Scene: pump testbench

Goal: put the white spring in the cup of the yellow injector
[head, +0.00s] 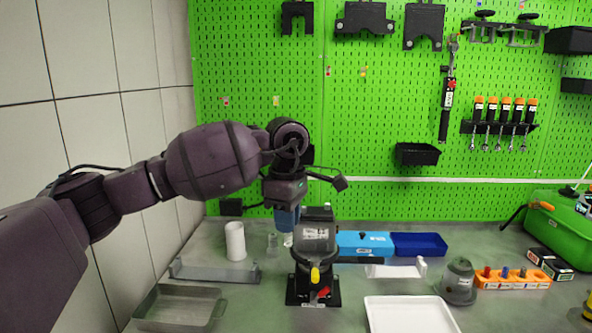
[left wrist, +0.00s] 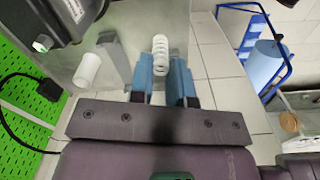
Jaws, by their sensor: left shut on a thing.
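My left gripper (head: 286,222) has blue fingers that point down, behind the black device in the middle of the bench. It is shut on the white spring (left wrist: 160,52), which sticks out past the fingertips in the left wrist view. In the head view only a small pale part of the spring (head: 288,240) shows below the fingers. A yellow part (head: 315,275), which looks like the yellow injector, sits at the front of the black device (head: 314,245). I cannot make out its cup. The held spring is above and behind it. My right gripper is not in view.
Blue bins (head: 418,245) lie behind right. A white tray (head: 410,315), a grey round part (head: 458,282) and an orange rack (head: 512,279) are at the right.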

